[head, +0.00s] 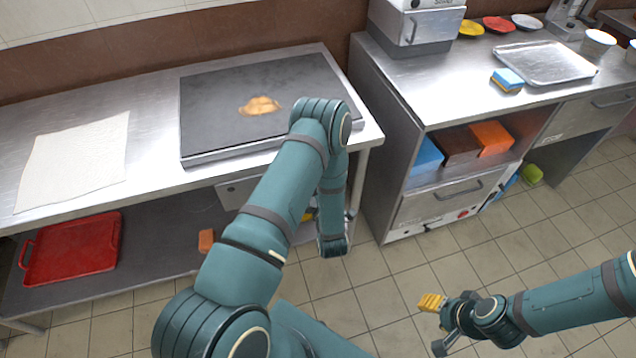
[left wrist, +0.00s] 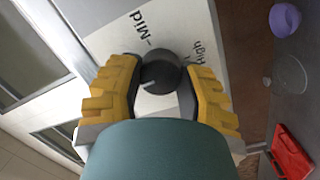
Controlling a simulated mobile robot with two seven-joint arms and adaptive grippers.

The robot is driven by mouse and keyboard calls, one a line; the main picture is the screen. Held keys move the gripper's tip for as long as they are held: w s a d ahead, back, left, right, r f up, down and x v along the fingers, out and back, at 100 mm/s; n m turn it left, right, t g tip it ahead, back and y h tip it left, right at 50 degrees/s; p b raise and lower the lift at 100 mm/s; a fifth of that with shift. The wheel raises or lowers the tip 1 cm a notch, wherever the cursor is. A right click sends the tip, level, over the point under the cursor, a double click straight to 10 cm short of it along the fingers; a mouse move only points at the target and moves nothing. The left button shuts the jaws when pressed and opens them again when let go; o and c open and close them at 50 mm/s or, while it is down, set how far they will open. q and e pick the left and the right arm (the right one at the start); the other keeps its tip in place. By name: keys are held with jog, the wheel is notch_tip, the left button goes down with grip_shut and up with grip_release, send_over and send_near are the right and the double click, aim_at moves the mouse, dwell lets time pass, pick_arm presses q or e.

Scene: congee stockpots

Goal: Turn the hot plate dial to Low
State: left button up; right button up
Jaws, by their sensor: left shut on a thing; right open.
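The black hot plate dial (left wrist: 161,71) sits on a pale panel (left wrist: 190,25) in the left wrist view. "Mid" shows at its upper left and "High" at its right. The light mark on the dial points down and left, away from both words; no "Low" label shows. My left gripper (left wrist: 162,78) has its yellow fingers shut on the dial, one on each side. In the head view the hot plate (head: 215,90) lies on the steel table, and my left arm hides the dial. My right gripper (head: 437,324) is open and empty above the floor.
A piece of food (head: 260,105) lies on the hot plate. A white cloth (head: 75,160) lies to its left. A red tray (head: 72,248) is on the shelf below. A steel counter (head: 400,75) stands at the right. The floor near my right gripper is clear.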

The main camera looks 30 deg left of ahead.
pick_arm(q)
jog(key=shift+a, duration=0.1)
jog(key=o, duration=1.2)
jog(key=shift+o, duration=0.2)
jog(key=v, duration=1.2)
